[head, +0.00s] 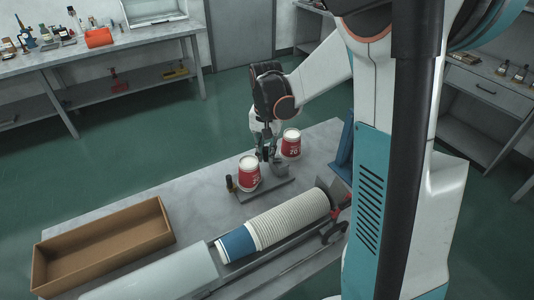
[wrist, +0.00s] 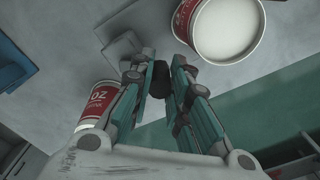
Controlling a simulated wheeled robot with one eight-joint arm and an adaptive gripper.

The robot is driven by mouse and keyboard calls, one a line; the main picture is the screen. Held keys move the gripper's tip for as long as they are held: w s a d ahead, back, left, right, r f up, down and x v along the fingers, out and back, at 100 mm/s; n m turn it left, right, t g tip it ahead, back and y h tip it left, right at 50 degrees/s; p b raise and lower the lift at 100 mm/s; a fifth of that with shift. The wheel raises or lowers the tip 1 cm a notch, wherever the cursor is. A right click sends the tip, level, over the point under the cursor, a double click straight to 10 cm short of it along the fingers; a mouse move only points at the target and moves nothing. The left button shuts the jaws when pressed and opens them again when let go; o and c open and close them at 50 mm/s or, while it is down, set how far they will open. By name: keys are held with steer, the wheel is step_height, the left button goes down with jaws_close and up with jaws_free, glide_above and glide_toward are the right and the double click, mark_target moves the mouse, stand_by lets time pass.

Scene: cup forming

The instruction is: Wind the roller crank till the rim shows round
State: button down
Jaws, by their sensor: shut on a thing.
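My gripper (head: 265,151) reaches down over the forming fixture, between two red and white cups. In the wrist view its fingers (wrist: 160,84) are closed on a dark knob (wrist: 158,76), which looks like the crank's grip. The near cup (head: 248,173) stands upright on the fixture's grey base plate (head: 273,191), left of the gripper. In the wrist view its pale top and white rim (wrist: 228,28) show at upper right; whether the rim is fully rolled I cannot tell. The crank arm and roller are mostly hidden by the fingers.
A second cup (head: 291,143) stands right of the gripper. A row of nested cups (head: 290,218) lies along the table's front, beside an empty brown box (head: 105,248). A dark upright handle (head: 229,183) is left of the near cup. A blue bin (head: 344,152) stands at right.

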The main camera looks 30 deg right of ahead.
steer(key=m, duration=0.2)
steer(key=w+d+m, duration=0.1)
steer(key=m, duration=0.2)
steer(key=shift+w+d+m, duration=0.15)
steer(key=shift+w+m, duration=0.1)
steer(key=shift+m, duration=0.05)
steer(key=m, duration=0.2)
steer(key=d+m, duration=0.1)
steer(key=shift+w, duration=0.25)
steer(key=shift+w+d+m, duration=0.1)
steer(key=shift+d+m, duration=0.15)
steer(key=shift+m, duration=0.5)
steer(key=shift+d+m, duration=0.25)
steer(key=shift+m, duration=0.5)
steer(key=c, duration=1.5)
jaws_free()
steer(key=shift+r, duration=0.15)
